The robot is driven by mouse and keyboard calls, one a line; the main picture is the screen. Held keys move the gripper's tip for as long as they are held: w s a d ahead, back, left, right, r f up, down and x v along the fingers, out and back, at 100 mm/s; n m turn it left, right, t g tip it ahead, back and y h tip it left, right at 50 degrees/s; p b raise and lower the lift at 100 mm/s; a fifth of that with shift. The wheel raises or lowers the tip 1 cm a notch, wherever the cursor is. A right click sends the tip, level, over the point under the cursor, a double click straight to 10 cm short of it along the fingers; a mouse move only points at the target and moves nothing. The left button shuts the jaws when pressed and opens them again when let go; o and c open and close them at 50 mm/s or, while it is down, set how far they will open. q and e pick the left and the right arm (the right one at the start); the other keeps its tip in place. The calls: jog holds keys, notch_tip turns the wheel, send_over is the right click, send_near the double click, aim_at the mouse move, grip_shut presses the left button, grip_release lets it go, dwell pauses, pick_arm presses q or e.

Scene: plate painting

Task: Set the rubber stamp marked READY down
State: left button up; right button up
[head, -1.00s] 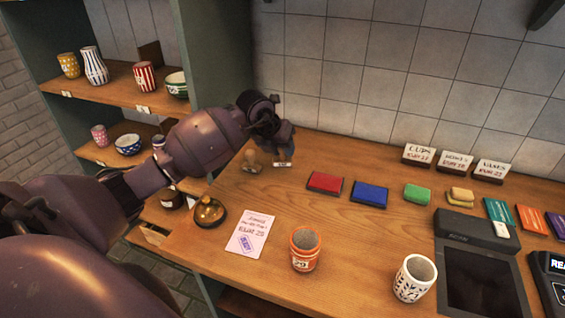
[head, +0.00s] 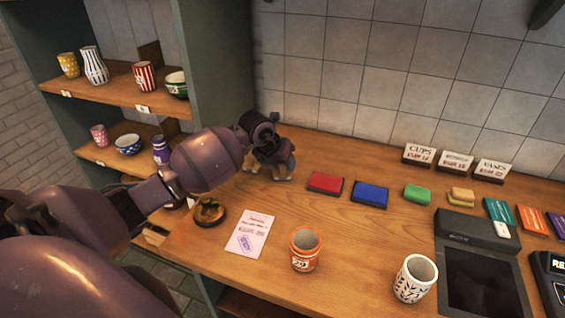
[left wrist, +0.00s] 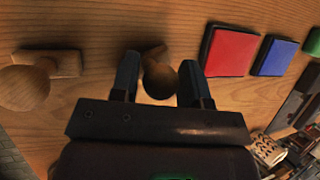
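My left gripper (head: 272,166) is low over the back left of the counter. In the left wrist view its two fingers (left wrist: 158,88) stand apart on either side of the round wooden handle of a stamp (left wrist: 158,76), with a narrow gap showing on one side. The stamp's base appears to rest on the counter. A second wooden-handled stamp (left wrist: 30,85) stands to the left of it. In the head view the gripper covers most of both stamps. No marking on either stamp can be read. My right gripper is not in view.
A red ink pad (head: 325,184) and a blue one (head: 370,194) lie right of the gripper. Shelves stand left.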

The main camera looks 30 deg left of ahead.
pick_arm(q)
jog(key=shift+o, duration=1.2)
jog(key=shift+r, duration=0.2)
jog(key=v, duration=1.2)
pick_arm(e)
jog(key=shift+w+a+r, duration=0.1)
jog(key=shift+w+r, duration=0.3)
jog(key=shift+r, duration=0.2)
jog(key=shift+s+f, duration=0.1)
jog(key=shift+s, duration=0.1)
